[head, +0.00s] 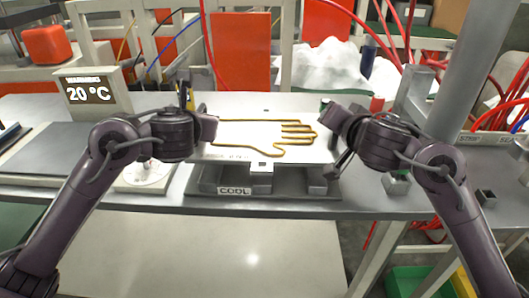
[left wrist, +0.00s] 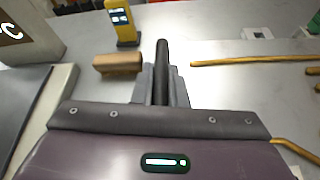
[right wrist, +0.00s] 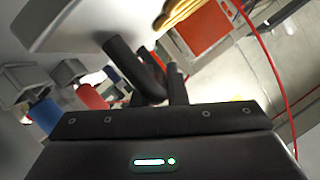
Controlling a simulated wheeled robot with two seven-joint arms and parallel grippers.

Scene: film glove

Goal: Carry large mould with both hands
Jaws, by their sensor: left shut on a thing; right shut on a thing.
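The large mould (head: 237,134) is a flat pale plate bearing a gold hand-shaped outline, its fingers pointing right. In the head view it lies roughly level above the dark stand marked COOL (head: 235,190); I cannot tell whether it touches it. My left gripper (head: 210,127) is shut on the mould's left end. My right gripper (head: 333,128) is shut on its right end. The left wrist view shows part of the gold outline (left wrist: 250,60). The right wrist view shows the mould's pale edge (right wrist: 85,22) beside the dark fingers. The exact finger contacts are partly hidden.
A display reading 20 °C (head: 88,94) stands left on the grey bench, above a dark flat plate (head: 45,148). A white round dial (head: 145,176) is left of the stand. A grey post (head: 462,65) rises at right. Red panels and a white heap (head: 325,65) are behind.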

